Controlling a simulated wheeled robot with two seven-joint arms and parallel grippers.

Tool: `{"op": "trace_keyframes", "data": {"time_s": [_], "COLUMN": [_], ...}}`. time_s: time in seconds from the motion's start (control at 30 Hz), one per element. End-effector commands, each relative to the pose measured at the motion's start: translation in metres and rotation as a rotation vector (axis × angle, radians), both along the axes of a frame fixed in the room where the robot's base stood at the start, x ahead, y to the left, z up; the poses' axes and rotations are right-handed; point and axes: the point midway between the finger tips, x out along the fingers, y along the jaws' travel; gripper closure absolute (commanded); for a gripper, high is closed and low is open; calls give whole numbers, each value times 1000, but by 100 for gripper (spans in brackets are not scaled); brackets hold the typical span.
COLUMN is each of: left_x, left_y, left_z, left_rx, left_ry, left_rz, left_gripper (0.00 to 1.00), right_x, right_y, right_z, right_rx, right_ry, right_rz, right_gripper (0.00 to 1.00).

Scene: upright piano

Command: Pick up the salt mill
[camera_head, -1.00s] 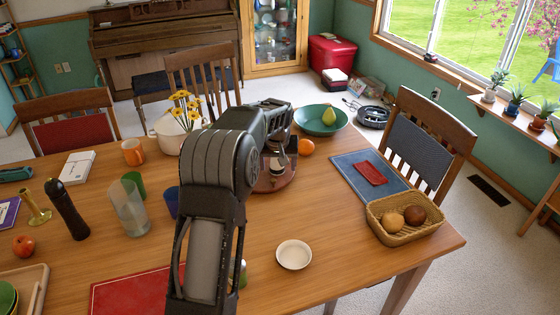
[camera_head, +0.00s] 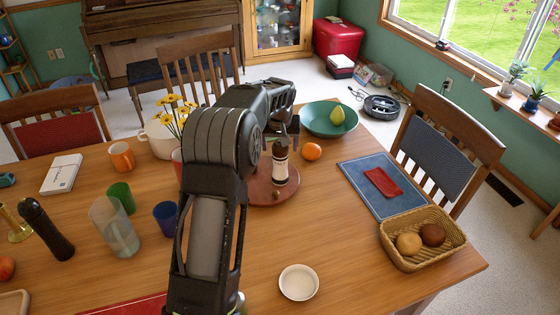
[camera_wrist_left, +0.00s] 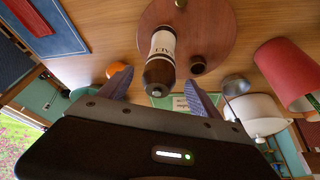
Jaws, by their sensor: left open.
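The salt mill (camera_head: 280,164) stands upright on a round wooden board (camera_head: 262,190). It has a dark top, a dark body and a white label; the label also shows in the left wrist view (camera_wrist_left: 162,46). My left gripper (camera_head: 284,128) is at the mill's upper end, partly hidden by my own arm in the head view. In the left wrist view my left gripper (camera_wrist_left: 157,90) is open, its fingers apart on either side of the mill's top. I cannot tell whether either finger touches it. My right gripper is not in view.
An orange (camera_head: 312,151) and a green bowl (camera_head: 329,118) with a pear sit behind the board. A small dark pot (camera_wrist_left: 197,64) stands beside the mill. A red cup (camera_wrist_left: 288,75) is also close by. A white bowl (camera_head: 298,282) and a bread basket (camera_head: 422,238) are nearer the front.

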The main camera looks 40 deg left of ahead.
Motion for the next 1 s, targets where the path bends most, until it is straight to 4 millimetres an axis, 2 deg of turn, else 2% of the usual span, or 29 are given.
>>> {"op": "trace_keyframes", "data": {"time_s": [0.3,0.6,0.87,1.0], "left_x": [0,8,8,10], "left_y": [0,6,6,7], "left_z": [-1,-24,-25,-31], "left_rx": [-1,1,0,0], "left_ry": [1,2,0,2], "left_rz": [0,1,0,0], "left_gripper": [27,27,27,27], "right_x": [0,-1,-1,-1], "right_y": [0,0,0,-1], "right_z": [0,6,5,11], "right_rx": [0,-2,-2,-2], "right_ry": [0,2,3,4], "right_rz": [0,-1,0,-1], "right_gripper": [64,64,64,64]}}
